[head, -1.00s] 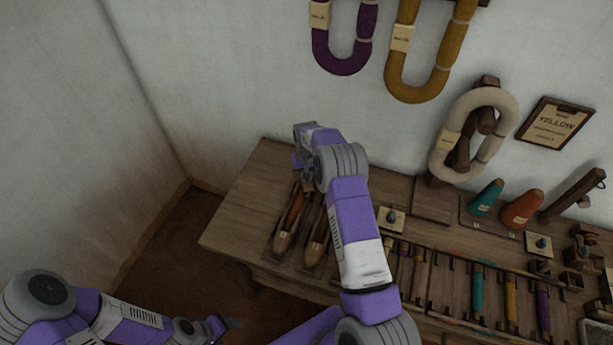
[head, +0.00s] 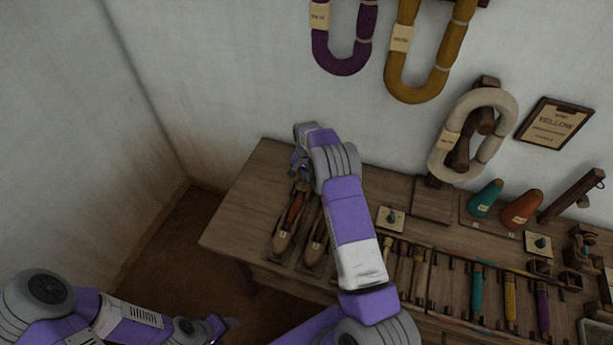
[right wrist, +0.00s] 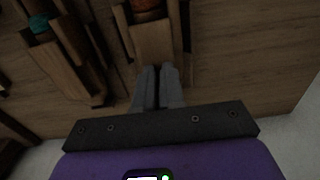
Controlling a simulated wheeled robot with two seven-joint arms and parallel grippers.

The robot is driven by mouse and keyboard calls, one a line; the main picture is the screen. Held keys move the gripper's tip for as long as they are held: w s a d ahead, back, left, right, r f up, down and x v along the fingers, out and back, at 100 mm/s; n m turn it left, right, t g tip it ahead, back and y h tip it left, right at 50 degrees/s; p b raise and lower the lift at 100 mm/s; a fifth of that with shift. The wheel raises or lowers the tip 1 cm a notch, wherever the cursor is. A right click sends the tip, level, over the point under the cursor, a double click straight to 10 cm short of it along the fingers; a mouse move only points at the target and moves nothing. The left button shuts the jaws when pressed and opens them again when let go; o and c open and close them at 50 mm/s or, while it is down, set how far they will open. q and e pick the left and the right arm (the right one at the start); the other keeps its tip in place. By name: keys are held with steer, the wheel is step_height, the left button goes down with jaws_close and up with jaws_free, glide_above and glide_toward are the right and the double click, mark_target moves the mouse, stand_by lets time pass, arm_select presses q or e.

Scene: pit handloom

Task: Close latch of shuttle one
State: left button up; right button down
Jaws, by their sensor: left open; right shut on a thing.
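Shuttle one (head: 283,238) appears to be the left of two wooden boat-shaped shuttles on the bench, with an orange-brown bobbin (head: 296,208) inside. In the right wrist view, shuttle one (right wrist: 152,42) lies straight ahead. My right gripper (right wrist: 158,72) is at its far end, fingers nearly together on a small part there. The latch is too dark and small to make out. In the head view my right gripper (head: 300,172) is partly hidden by its own wrist. My left gripper (head: 232,324) is open and empty, low in front of the bench.
The second shuttle (head: 314,243) lies close beside shuttle one on the right. Yarn hanks hang on the wall behind.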

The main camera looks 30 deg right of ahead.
steer(key=c, duration=1.5)
jaws_free()
step_height(320, 180, up, 8)
steer(key=shift+f+p, duration=0.2)
steer(key=shift+p, duration=0.75)
